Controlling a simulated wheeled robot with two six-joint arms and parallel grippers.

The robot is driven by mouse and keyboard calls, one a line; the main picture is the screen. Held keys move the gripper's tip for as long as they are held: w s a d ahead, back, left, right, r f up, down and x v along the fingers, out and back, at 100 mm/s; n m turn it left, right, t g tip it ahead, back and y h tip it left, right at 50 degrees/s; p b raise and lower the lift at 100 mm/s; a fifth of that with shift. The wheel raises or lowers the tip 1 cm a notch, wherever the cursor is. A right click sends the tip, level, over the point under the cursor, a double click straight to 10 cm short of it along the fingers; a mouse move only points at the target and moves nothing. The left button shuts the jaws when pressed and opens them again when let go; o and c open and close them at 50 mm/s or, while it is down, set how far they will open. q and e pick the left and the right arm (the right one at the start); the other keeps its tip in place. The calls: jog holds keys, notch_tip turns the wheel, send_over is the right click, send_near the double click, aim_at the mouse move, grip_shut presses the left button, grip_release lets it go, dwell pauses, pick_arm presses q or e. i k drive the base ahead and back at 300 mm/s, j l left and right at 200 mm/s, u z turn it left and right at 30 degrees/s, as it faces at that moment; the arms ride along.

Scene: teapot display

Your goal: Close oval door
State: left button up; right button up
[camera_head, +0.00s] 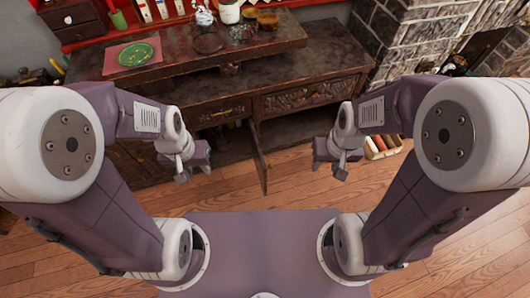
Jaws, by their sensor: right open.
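A dark wooden sideboard (210,82) stands ahead of me. One narrow door (259,160) stands swung out from its front, seen nearly edge-on between my two grippers. I cannot make out an oval shape on it. The dark opening of the cabinet shows to its right. My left gripper (192,168) hangs to the left of the door, apart from it; its jaw gap is not clear. My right gripper (331,166) is open to the right of the door, in front of the opening, and touches nothing that I can see.
A green plate (135,54) on a pink cloth, a white jar (229,12) and small dishes stand on the sideboard. Wooden floor (270,192) is clear before the sideboard.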

aim_at(261, 159)
jog(key=l+u, duration=0.2)
jog(key=l, duration=0.2)
jog(key=k+l+u, duration=0.2)
jog(key=l, duration=0.2)
jog(key=l+u, duration=0.2)
jog(key=l, duration=0.2)
jog(key=k+l+u, duration=0.45)
jog(key=l, duration=0.25)
jog(key=i+l+z, duration=0.2)
jog(key=i, duration=0.3)
jog(key=i+l+z, duration=0.15)
jog(key=i+l, duration=0.15)
jog(key=i, duration=0.25)
